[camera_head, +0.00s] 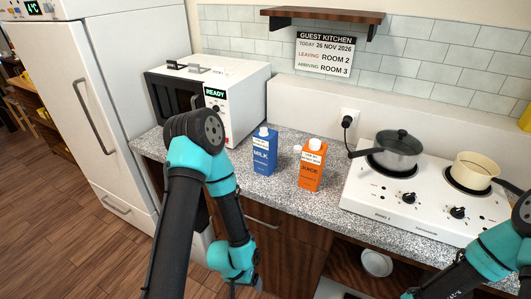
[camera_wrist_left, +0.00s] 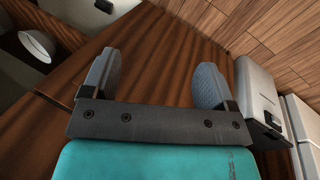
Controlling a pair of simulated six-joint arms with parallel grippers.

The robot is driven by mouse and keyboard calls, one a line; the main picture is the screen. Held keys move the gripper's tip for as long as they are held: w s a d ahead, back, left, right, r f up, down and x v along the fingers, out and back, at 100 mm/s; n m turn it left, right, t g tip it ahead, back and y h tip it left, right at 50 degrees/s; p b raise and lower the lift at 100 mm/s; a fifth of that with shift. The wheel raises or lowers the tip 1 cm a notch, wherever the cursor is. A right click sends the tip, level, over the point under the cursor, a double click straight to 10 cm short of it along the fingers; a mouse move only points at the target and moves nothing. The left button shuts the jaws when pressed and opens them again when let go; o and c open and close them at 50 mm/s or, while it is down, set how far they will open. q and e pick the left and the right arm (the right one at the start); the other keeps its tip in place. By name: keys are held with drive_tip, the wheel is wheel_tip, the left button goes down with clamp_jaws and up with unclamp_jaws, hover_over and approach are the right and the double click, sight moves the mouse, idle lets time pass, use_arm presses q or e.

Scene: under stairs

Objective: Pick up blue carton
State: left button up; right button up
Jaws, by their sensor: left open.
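The blue carton (camera_head: 264,153), labelled MILK, stands upright with a white cap on the speckled counter (camera_head: 240,183). It is to the left of the orange JUICE carton (camera_head: 312,165), with a small gap between them. My left gripper (camera_wrist_left: 160,78) is open and empty in the left wrist view. It faces the brown wooden cabinet front, below the counter and apart from the blue carton. In the head view my left forearm hangs down in front of the cabinet, and its fingers cannot be made out. My right arm enters at the lower right; its gripper is not visible.
A white microwave (camera_head: 238,115) stands left of the cartons, and a white hob (camera_head: 420,205) with a lidded pan (camera_head: 397,150) and a cream pot (camera_head: 477,170) stands right. A wall shelf (camera_head: 322,16) hangs above. A bowl (camera_head: 376,263) sits in the open lower shelf.

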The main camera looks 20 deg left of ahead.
use_arm(q)
drive_tip(key=o, duration=0.3)
drive_tip(key=shift+o, duration=0.2)
drive_tip(key=m+t+y, duration=0.2)
drive_tip(key=m+t, duration=0.2)
drive_tip(key=t, duration=0.9)
approach(261, 154)
drive_tip(key=d+r+v, duration=0.1)
drive_tip(key=v, duration=0.5)
drive_tip(key=shift+w+a+f, duration=0.25)
drive_tip(key=shift+a+f, duration=0.05)
drive_tip(key=shift+a, duration=0.35)
drive_tip(key=shift+g, duration=0.3)
drive_tip(key=x, duration=1.2)
drive_tip(key=shift+w+d, duration=0.15)
